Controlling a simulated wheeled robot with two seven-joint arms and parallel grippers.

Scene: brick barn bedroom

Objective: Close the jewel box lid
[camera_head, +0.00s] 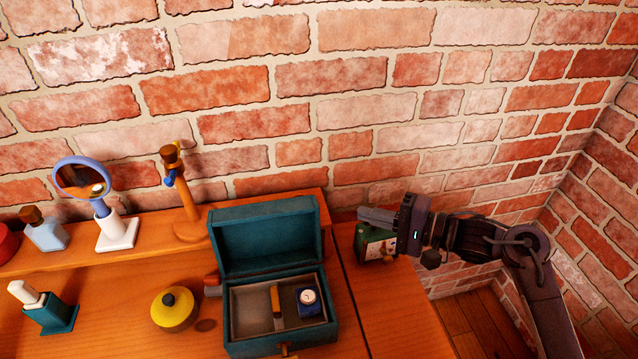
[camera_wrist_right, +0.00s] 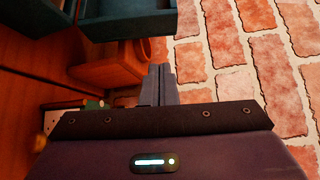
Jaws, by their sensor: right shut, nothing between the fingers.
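The teal jewel box (camera_head: 330,338) stands on the wooden table with its lid (camera_head: 265,237) raised upright at the back. Inside its tray are a small blue item with a white dial (camera_head: 308,302) and a thin wooden-coloured piece (camera_head: 277,300). My right gripper (camera_head: 362,214) is shut and empty, to the right of the raised lid and apart from it. In the right wrist view its closed fingers (camera_wrist_right: 159,83) point toward a wooden edge, with a teal part of the box (camera_wrist_right: 130,22) above. My left gripper is out of view.
A green picture-like object (camera_head: 373,246) stands just below my right gripper. Left of the box are a yellow round pot (camera_head: 174,311), a wooden stand (camera_head: 188,228), a mirror (camera_head: 82,180) and bottles. A brick wall rises close behind; the table front right is clear.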

